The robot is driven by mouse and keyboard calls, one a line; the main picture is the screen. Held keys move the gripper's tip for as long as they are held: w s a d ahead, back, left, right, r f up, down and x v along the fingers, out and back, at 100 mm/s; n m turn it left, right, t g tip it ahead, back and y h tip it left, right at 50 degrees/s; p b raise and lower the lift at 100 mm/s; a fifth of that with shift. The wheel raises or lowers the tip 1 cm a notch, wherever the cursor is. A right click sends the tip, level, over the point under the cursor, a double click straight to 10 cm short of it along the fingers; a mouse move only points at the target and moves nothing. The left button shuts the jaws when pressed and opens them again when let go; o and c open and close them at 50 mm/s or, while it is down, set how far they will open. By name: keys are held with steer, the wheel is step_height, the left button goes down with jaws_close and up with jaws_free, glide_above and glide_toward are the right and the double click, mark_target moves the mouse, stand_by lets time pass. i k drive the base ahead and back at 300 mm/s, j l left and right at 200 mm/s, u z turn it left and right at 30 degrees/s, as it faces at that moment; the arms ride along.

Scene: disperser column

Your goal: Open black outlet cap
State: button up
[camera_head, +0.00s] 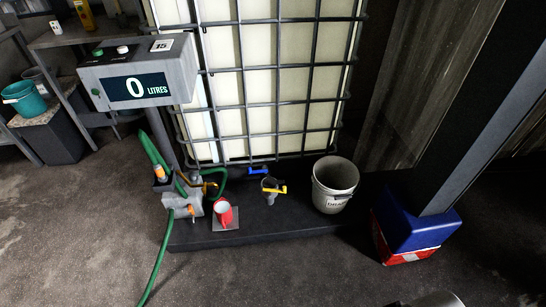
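A caged white tank (275,85) stands at the back centre. Low at its front is an outlet fitting (270,197) with a yellow lever (276,189); a blue handle (258,170) sits just above it. Another yellow-handled fitting with a small dark part (211,191) is to the left, by the green hose. The black outlet cap is too small and dark to pick out surely, so I cannot tell whether it is open. My gripper's fingers are not in view. A rounded grey piece shows at the bottom right edge; I cannot tell what it is.
A display box (140,75) reads 0 litres. A green hose (158,255) crosses the floor. A blue-and-red base (412,228) stands right. Front floor is mostly clear.

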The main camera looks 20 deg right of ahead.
mark_target(268, 182)
steer(key=i, duration=0.9)
steer(key=i+j+z, duration=0.1)
steer(key=i, duration=0.8)
steer(key=i+z, duration=0.2)
steer(key=i, duration=0.15)
